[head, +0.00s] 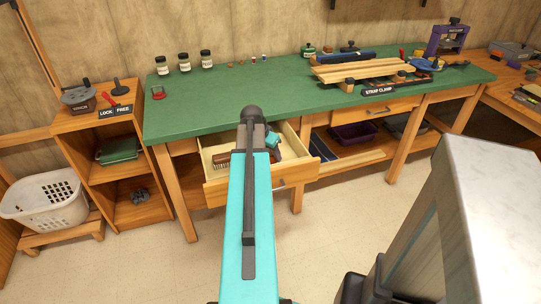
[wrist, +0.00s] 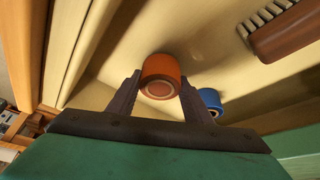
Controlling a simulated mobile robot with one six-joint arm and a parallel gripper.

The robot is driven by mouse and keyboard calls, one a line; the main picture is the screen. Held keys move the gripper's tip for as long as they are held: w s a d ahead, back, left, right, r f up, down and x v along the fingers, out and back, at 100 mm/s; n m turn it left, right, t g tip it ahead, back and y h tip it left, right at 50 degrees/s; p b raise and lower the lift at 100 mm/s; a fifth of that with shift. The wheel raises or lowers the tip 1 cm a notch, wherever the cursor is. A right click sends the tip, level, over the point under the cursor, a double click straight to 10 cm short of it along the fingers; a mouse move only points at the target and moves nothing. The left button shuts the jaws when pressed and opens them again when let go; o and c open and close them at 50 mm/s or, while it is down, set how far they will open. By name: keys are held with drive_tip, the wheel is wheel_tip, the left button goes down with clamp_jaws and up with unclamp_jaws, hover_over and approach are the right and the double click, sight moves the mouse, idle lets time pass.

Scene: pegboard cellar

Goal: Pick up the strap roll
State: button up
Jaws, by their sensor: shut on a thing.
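The strap roll, seen as an orange roll (wrist: 161,72) with a paler round end, sits between the two dark fingers of my gripper (wrist: 159,80) in the wrist view. The fingers are shut on its sides. The roll is inside or just over the open drawer (head: 287,172); I cannot tell whether it still touches the drawer floor. In the head view my arm covers the middle of the drawer and hides the roll.
A blue roll (wrist: 210,100) lies close beside the right finger. A brown brush (wrist: 287,32) with pale bristles lies in the drawer and also shows in the head view (head: 222,159). Drawer walls stand close around. The green bench top (head: 215,103) is above.

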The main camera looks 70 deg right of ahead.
wheel_tip(320, 180, up, 9)
idle(0.6)
idle(0.5)
drive_tip(key=w+a+r+n+t+p, duration=0.1)
drive_tip(key=w+a+r+n, duration=0.15)
drive_tip(key=w+a, duration=0.75)
drive_tip(key=w+a+r+n+t+p, duration=0.15)
drive_tip(key=w+a+n, duration=0.25)
drive_tip(key=w+a, duration=0.55)
drive_tip(key=w+a+r+n+t, duration=0.2)
drive_tip(key=w+a+r+n, duration=0.15)
drive_tip(key=w+a, duration=0.65)
drive_tip(key=w+a+r+n+y, duration=0.1)
drive_tip(key=w+a+r+n, duration=0.1)
drive_tip(key=a, duration=1)
drive_tip(key=w+a+r+n+t+y+p, duration=0.1)
drive_tip(key=w+a+n, duration=0.4)
drive_tip(key=a, duration=0.8)
drive_tip(key=w+a+r+n+y+p, duration=0.1)
drive_tip(key=w+a+r+n+y, duration=0.1)
drive_tip(key=a, duration=1)
drive_tip(key=shift+w+a+r+n+t+y, duration=0.2)
drive_tip(key=shift+w+r+n+t+y, duration=0.15)
drive_tip(key=shift+w+r+n, duration=0.65)
drive_tip(key=shift+w+f, duration=0.15)
